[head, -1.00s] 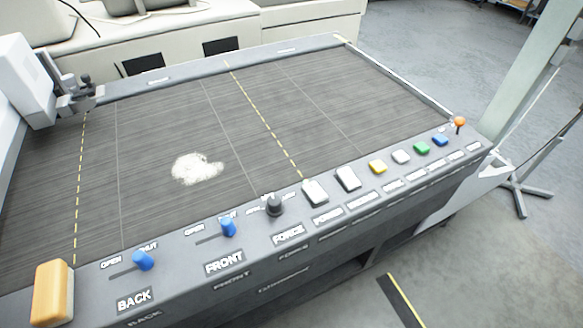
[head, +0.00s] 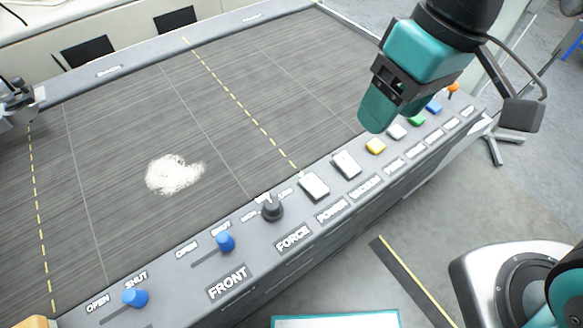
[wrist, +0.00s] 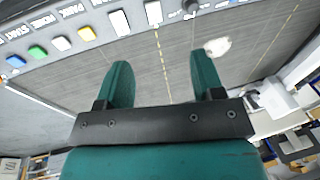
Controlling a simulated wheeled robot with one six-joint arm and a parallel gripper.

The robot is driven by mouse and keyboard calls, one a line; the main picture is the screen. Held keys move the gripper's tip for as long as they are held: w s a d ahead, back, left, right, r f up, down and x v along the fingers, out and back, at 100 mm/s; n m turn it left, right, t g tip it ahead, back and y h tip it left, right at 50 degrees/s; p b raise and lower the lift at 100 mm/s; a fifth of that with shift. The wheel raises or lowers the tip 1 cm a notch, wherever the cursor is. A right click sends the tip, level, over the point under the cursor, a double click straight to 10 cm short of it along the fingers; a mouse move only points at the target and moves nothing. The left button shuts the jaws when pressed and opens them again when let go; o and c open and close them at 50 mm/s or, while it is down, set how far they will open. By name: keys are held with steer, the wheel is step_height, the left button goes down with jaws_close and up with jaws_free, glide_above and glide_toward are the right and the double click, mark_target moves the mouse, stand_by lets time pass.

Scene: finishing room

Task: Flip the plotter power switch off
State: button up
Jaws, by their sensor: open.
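The plotter power switch (head: 314,186) is a white rocker on the front control strip, behind the POWER label (head: 332,210). It also shows in the wrist view (wrist: 153,12) at the top edge, partly cut off. Which way it is tipped I cannot tell. A similar white rocker (head: 346,164) with the VACUUM label stands to its right. My gripper (head: 376,122) is above the strip, to the right of both rockers in the head view. In the wrist view its two teal fingers (wrist: 157,75) are apart with nothing between them, touching nothing.
A black FORCE knob (head: 272,210) and blue FRONT slider (head: 225,242) lie left of the power switch. A white patch (head: 174,174) lies on the dark plotter bed (head: 120,120).

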mark_target(309, 180)
steer(key=w+a+f+h, duration=0.3)
steer(key=w+a+f, duration=0.3)
steer(key=a+f, duration=0.15)
steer(key=f, duration=0.5)
steer(key=f+p, duration=0.1)
steer(key=f, duration=1)
steer(key=shift+w+a+f+p, duration=0.1)
steer(key=shift+a+f+p, duration=0.25)
steer(key=c, duration=0.9)
steer(key=shift+f+t+y+b, duration=0.1)
steer(key=shift+t+y+b, duration=0.2)
steer(key=shift+b, duration=0.3)
steer(key=shift+c, duration=0.2)
steer(key=b, duration=0.1)
steer(key=t+y+b, duration=0.1)
steer(key=shift+s+d+t+b, duration=0.1)
steer(key=shift+s+t+b, duration=0.1)
steer(key=shift+t+b, duration=0.15)
steer(key=shift+r+t+y+b, duration=0.35)
steer(key=shift+t+y+b, duration=0.05)
steer(key=shift+t+b, duration=0.15)
